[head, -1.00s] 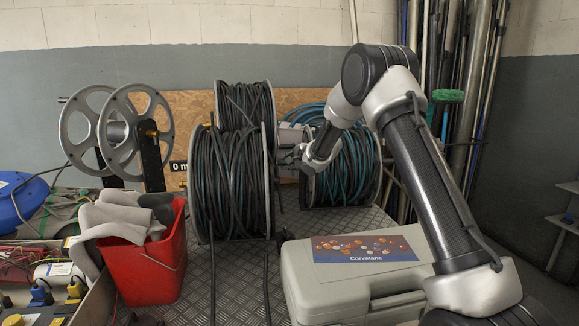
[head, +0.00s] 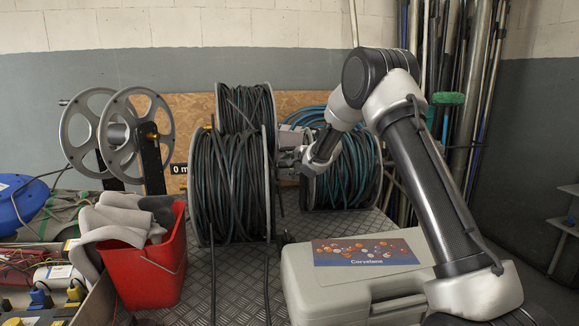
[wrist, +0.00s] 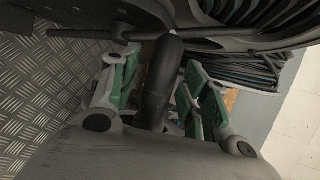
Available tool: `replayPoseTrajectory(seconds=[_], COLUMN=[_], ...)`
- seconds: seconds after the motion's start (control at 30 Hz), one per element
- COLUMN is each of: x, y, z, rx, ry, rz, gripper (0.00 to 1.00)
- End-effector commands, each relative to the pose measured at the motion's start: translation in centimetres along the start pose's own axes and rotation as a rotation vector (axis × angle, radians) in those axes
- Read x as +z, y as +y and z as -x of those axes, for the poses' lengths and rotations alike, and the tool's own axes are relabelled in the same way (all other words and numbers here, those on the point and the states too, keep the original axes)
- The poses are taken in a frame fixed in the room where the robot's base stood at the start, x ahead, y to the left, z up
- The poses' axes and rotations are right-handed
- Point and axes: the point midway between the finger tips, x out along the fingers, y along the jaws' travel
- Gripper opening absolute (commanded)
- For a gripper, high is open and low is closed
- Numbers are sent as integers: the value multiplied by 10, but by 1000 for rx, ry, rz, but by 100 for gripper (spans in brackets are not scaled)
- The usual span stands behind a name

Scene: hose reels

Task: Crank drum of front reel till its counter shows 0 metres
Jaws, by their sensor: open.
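The front reel (head: 230,190) is a large drum wound with dark hose, standing upright in the middle of the head view. My gripper (head: 287,160) is at its right side, seen small and partly merged with the reel's edge. In the wrist view my gripper (wrist: 155,95) is open, its green-padded fingers on either side of a dark cylindrical crank handle (wrist: 160,80). I cannot tell whether the pads touch it. A metal crank bar (wrist: 225,33) runs across the top there.
A hose reel (head: 245,105) stands behind, and one with teal hose (head: 350,170) is at right. An empty grey reel (head: 125,130) is at left.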

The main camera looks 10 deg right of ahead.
Motion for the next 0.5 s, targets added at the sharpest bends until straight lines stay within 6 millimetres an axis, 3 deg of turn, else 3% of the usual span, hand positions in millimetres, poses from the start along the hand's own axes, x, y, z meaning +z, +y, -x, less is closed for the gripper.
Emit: replayPoseTrajectory(seconds=[0.17, 0.5], x=[0, 0], y=[-1, -1], z=[13, 87], rx=[0, -1], ry=[1, 1], rz=[0, 0], gripper=[46, 46])
